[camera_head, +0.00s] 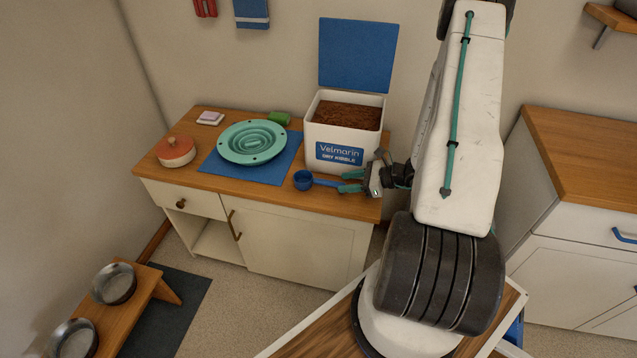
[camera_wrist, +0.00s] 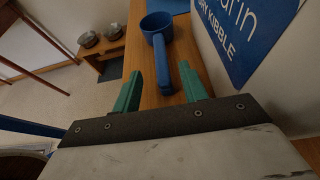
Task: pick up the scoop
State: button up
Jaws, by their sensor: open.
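The blue scoop (camera_head: 303,180) lies on the wooden counter in front of the kibble bin, its cup to the left and its handle pointing right toward my gripper. In the wrist view the scoop (camera_wrist: 158,27) has its cup ahead and its handle running back toward the jaws. My gripper (camera_head: 346,182) is open at the handle's end, low over the counter. In the wrist view the two green fingers (camera_wrist: 163,90) stand apart, with the handle's near end between them or just above that gap. I cannot tell whether either finger touches it.
The white kibble bin (camera_head: 341,152), lid up, stands close behind the scoop. A teal slow-feeder bowl (camera_head: 252,143) on a blue mat (camera_head: 210,165) and a red-lidded round container (camera_head: 175,152) are further left. The counter's front edge (camera_head: 270,204) is near the scoop.

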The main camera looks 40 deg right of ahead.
aim_at(330, 185)
jog(key=x, duration=0.6)
jog(key=shift+s+d+f, duration=0.1)
jog(key=shift+d+f, duration=0.1)
jog(key=shift+f, duration=0.2)
grip_shut()
